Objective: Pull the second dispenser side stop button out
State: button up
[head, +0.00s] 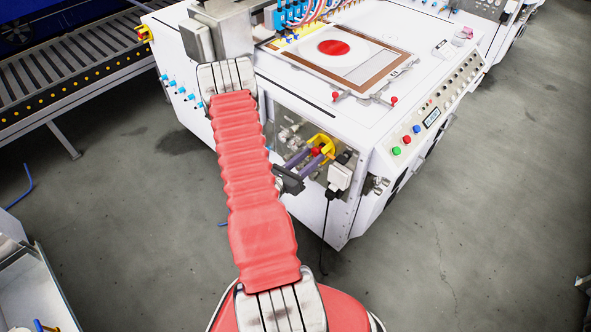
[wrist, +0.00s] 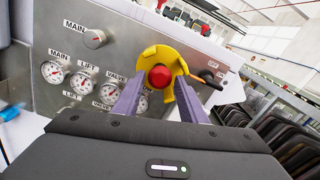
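The side stop button is a red round knob (wrist: 160,77) inside a yellow guard (wrist: 172,58) on the machine's grey side panel. In the head view the red knob (head: 316,152) and yellow guard (head: 325,141) show on the near end of the white machine. My gripper (wrist: 161,88) is open, its two purple fingers reaching toward the panel on either side of the knob. In the head view my gripper (head: 309,160) is at the guard. I cannot tell whether the fingertips touch the knob or guard.
Several gauges (wrist: 79,74) and a MAIN knob (wrist: 94,38) sit left of the guard. A dark switch handle (wrist: 208,80) is close to the right finger. In the head view a white box (head: 339,178) with a hanging cable is right of the guard. The floor in front is clear.

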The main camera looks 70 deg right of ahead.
jog(key=v, duration=1.3)
jog(key=shift+a, duration=0.15)
dwell(0.6)
